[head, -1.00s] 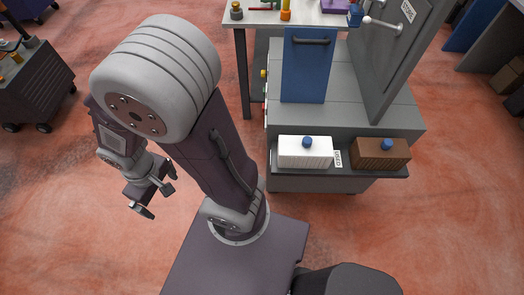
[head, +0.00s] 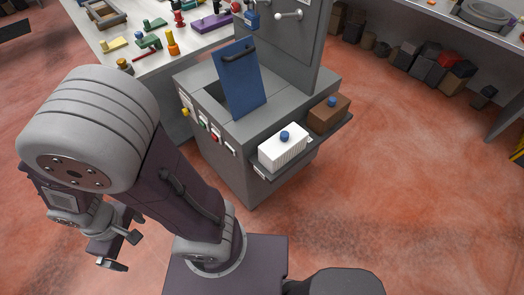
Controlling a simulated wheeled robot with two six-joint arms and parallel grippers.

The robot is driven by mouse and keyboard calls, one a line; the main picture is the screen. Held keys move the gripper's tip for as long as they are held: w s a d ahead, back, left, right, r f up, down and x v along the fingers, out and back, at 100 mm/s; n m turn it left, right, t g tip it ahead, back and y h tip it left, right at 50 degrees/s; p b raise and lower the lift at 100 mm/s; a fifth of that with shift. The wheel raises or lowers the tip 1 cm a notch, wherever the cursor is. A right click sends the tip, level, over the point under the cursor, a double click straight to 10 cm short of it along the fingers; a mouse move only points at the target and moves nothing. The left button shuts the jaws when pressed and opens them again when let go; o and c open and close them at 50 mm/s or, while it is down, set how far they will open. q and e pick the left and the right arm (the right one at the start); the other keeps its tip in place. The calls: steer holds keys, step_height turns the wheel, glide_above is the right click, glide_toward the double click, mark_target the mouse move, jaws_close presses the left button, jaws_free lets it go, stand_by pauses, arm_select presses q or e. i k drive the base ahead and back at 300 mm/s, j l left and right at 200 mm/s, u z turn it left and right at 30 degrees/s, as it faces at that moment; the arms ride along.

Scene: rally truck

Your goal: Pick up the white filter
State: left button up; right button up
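The white filter (head: 283,147) is a ribbed white block with a blue knob on top. It sits on the near part of a grey shelf (head: 322,146) on the side of a grey cabinet. A brown filter (head: 328,113) with a blue knob stands beside it, farther back. My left gripper (head: 122,253) hangs at the lower left, well away from the filter, with its fingers apart and nothing between them. My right gripper is out of the picture; only a dark rounded part of mine shows at the bottom.
The grey cabinet (head: 238,156) has a blue panel (head: 240,80) standing on top and coloured buttons on its near side. A white table (head: 135,62) with several small parts is behind it. A shelf unit (head: 440,28) stands at the right. Open red floor (head: 420,190) lies right of the cabinet.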

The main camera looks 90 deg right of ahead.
mark_target(275, 152)
steer(key=i+l+z, duration=0.2)
steer(key=z, duration=0.25)
steer(key=i+z, duration=0.75)
steer(key=z, duration=0.2)
steer(key=i+j+z, duration=0.1)
steer(key=i+z, duration=0.2)
steer(key=z, duration=0.15)
steer(key=i+j+z, duration=0.25)
steer(key=z, duration=0.2)
steer(key=i+j+z, duration=0.25)
steer(key=z, duration=0.2)
steer(key=i+z, duration=0.15)
steer(key=z, duration=0.35)
steer(key=i+j+z, duration=0.1)
steer(key=z, duration=0.35)
steer(key=i+j+z, duration=0.15)
steer(key=z, duration=0.35)
steer(key=i+j+z, duration=0.2)
steer(key=z, duration=0.3)
steer(key=j+z, duration=0.2)
steer(key=z, duration=0.25)
steer(key=i, duration=0.05)
